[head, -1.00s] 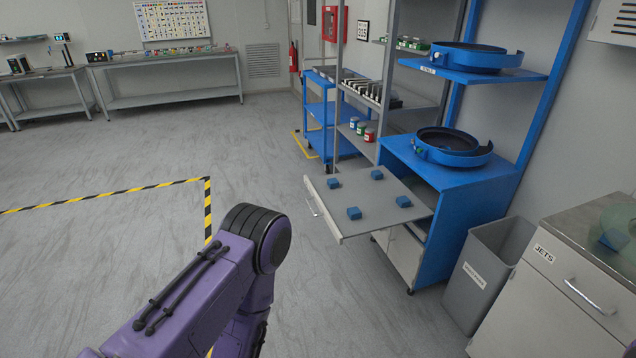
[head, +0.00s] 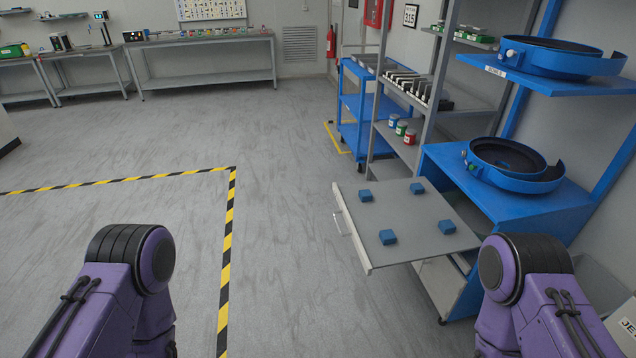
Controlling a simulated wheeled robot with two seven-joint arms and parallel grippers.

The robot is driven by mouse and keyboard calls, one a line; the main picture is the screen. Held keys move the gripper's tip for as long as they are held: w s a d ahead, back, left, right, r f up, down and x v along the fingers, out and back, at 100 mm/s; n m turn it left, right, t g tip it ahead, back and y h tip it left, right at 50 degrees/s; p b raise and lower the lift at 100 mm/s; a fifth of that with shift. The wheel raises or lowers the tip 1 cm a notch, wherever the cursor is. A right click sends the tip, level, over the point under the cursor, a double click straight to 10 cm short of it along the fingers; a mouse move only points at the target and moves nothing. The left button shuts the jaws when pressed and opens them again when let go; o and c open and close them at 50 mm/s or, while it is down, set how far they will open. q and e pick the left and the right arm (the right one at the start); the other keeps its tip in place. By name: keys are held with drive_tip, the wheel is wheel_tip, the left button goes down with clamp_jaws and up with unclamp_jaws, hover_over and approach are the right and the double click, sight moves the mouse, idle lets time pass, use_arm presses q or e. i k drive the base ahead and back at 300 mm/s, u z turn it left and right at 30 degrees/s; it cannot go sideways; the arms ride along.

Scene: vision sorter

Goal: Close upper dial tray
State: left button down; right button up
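The upper dial tray (head: 407,224) is a flat grey tray pulled out to the left from the blue cabinet (head: 555,210). Several small blue blocks, one of them at the front left (head: 388,237), lie spread on it. A handle (head: 341,222) is on its left front edge. My two purple arms show at the bottom left and bottom right, bent downward. Neither gripper is in the picture. My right arm covers part of the cabinet's front.
Blue bowl feeders stand on the cabinet top (head: 508,162) and on the shelf above (head: 553,57). A grey shelf rack and a blue cart (head: 362,115) stand behind the tray. Open floor lies left of the tray, with yellow-black tape (head: 229,240).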

sight(391, 223)
drive_tip(key=z, duration=0.05)
drive_tip(key=i, duration=0.8)
drive_tip(key=z, duration=0.85)
drive_tip(key=i, duration=0.35)
drive_tip(key=z, duration=0.3)
